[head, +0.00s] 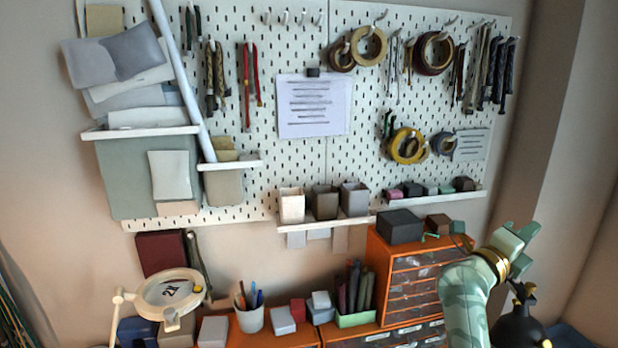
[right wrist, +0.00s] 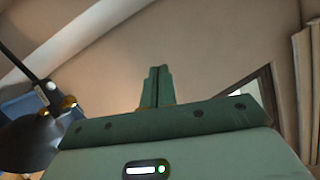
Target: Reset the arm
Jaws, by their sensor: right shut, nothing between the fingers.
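My right arm comes up from the lower right in the head view, green with a gold ring at the wrist. My right gripper (head: 522,236) is raised beside the orange drawer cabinet, pointing up and to the right. In the right wrist view the two green fingers (right wrist: 157,87) are together, with nothing between them, against a plain wall. My left gripper is not in view. No cord is held.
The orange drawer cabinet (head: 374,262) with dark boxes on top stands left of my right arm. A black lamp (head: 519,322) is close below my gripper; its shade also shows in the right wrist view (right wrist: 32,143). A pegboard (head: 230,130) with tapes and cords hangs behind.

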